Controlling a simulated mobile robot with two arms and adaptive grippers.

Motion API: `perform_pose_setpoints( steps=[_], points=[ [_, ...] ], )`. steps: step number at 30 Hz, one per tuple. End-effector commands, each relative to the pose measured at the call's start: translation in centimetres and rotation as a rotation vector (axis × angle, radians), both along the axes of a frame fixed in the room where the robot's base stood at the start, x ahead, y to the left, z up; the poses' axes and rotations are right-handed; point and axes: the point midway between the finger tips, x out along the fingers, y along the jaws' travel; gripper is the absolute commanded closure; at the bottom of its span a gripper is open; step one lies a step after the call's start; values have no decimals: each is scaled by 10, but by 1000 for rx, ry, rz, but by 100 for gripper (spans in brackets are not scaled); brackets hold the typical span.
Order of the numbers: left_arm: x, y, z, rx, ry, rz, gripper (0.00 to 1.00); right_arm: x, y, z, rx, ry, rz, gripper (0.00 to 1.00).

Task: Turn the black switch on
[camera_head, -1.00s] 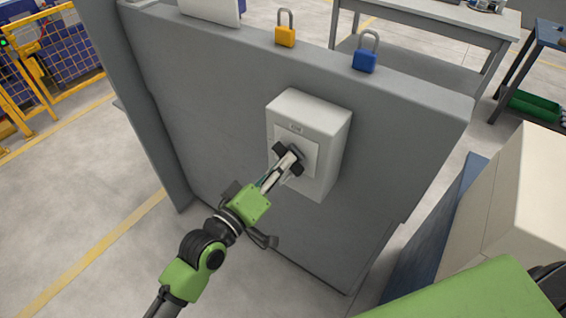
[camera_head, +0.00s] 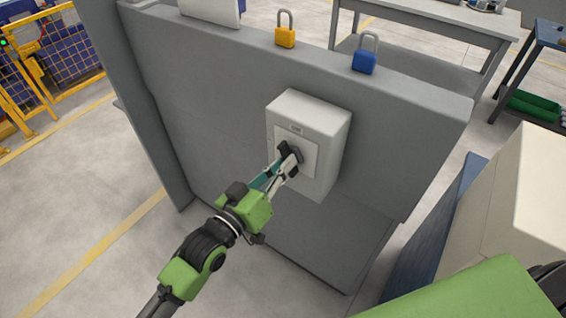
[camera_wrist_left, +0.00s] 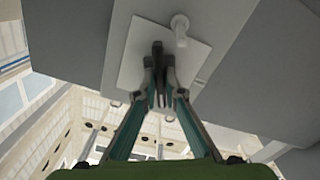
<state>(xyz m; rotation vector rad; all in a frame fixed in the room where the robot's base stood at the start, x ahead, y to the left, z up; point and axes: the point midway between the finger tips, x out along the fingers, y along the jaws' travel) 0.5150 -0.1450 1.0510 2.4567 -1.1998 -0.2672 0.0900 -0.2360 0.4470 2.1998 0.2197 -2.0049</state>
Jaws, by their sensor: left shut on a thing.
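The black switch (camera_head: 295,152) is on a pale plate on the front of a light grey box (camera_head: 333,150), fixed to a grey wall panel. My left gripper (camera_head: 287,165) reaches it from the lower left, its fingers shut on the switch handle. In the left wrist view, the fingertips (camera_wrist_left: 159,86) close around the black switch (camera_wrist_left: 157,50) in front of the plate (camera_wrist_left: 138,55). The fingers partly hide the switch, so its exact setting is hard to read. My right gripper is not in view.
A yellow padlock (camera_head: 285,31) and a blue padlock (camera_head: 366,55) stand on top of the grey panel (camera_head: 220,95). Beige boxes (camera_head: 500,205) stand at right. The floor left of the panel is clear.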

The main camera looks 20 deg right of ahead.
Motion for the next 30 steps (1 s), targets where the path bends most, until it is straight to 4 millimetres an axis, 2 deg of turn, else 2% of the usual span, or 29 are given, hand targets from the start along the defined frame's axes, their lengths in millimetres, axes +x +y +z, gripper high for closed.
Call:
perform_pose_setpoints(
  steps=[15, 30],
  points=[
    [0, 0, -1, 230, -291, -1, 100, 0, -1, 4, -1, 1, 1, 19],
    [0, 0, -1, 284, -361, 0, 100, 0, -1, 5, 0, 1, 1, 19]
  ],
)
